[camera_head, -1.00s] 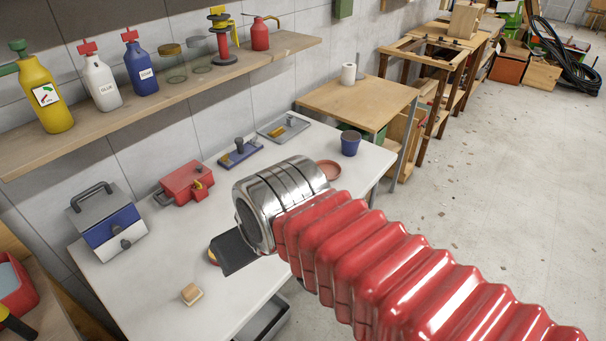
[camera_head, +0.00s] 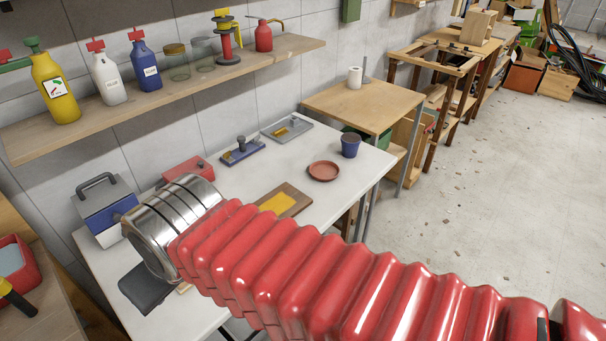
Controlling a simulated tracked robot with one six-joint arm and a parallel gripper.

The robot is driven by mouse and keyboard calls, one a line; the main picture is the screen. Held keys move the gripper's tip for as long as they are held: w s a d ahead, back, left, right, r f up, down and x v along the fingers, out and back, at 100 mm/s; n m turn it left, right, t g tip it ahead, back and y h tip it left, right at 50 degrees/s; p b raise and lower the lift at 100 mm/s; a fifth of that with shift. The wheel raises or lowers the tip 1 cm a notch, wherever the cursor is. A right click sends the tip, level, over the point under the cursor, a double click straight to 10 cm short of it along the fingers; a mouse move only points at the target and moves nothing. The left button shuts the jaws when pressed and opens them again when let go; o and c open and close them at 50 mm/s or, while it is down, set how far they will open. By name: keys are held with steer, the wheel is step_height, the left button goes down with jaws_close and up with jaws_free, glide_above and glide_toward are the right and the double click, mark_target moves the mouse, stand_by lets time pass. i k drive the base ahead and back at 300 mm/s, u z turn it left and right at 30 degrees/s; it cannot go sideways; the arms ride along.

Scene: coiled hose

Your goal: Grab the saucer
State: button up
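The saucer (camera_head: 323,171) is a round, reddish terracotta dish lying flat on the white table (camera_head: 352,188). It is near the table's far right part, just in front of a blue pot (camera_head: 350,146). My red ribbed arm with its silver end crosses the foreground.
A wooden board with a yellow patch (camera_head: 277,203) lies left of the saucer. A blue tool (camera_head: 242,151), a grey tray (camera_head: 287,129), a red case (camera_head: 188,171) and a blue-grey box (camera_head: 103,212) stand along the wall. A shelf (camera_head: 170,95) with bottles hangs above.

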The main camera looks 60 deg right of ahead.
mark_target(323, 170)
steer(key=u, duration=1.2)
steer(key=k, duration=1.55)
steer(key=z, duration=1)
steer(key=i, duration=0.7)
